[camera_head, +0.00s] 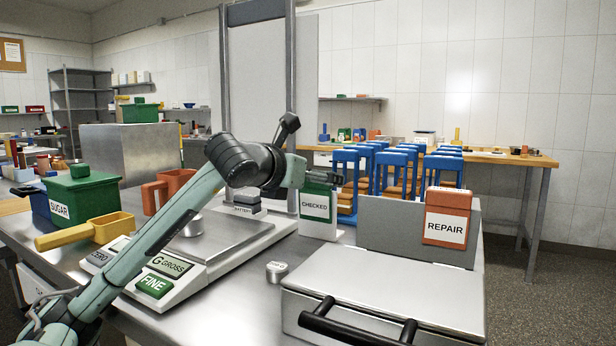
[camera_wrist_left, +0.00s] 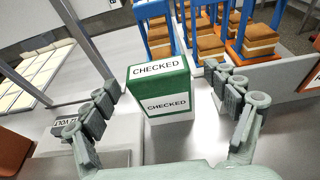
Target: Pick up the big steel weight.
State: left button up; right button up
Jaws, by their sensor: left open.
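A steel weight (camera_head: 193,226) stands on the pan of the scale (camera_head: 240,240), partly behind my left forearm. I cannot tell for sure which is the big one. My left gripper (camera_head: 325,178) is open and empty, well above the table at the far side of the scale. It faces a green-and-white box marked CHECKED (camera_wrist_left: 158,92), which shows between its fingers in the left wrist view. Neither weight shows in that view. My right gripper is not in view.
A grey case (camera_head: 380,300) with a black handle stands at the right, with an orange REPAIR box (camera_head: 447,216) by its lid. Tall posts rise behind the scale.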

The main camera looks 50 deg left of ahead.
aim_at(195, 228)
jog(key=k+l, duration=0.25)
jog(key=k, duration=0.2)
jog(key=k+l, duration=0.2)
jog(key=k, duration=0.3)
jog(key=k+l, duration=0.25)
jog(key=k, duration=0.2)
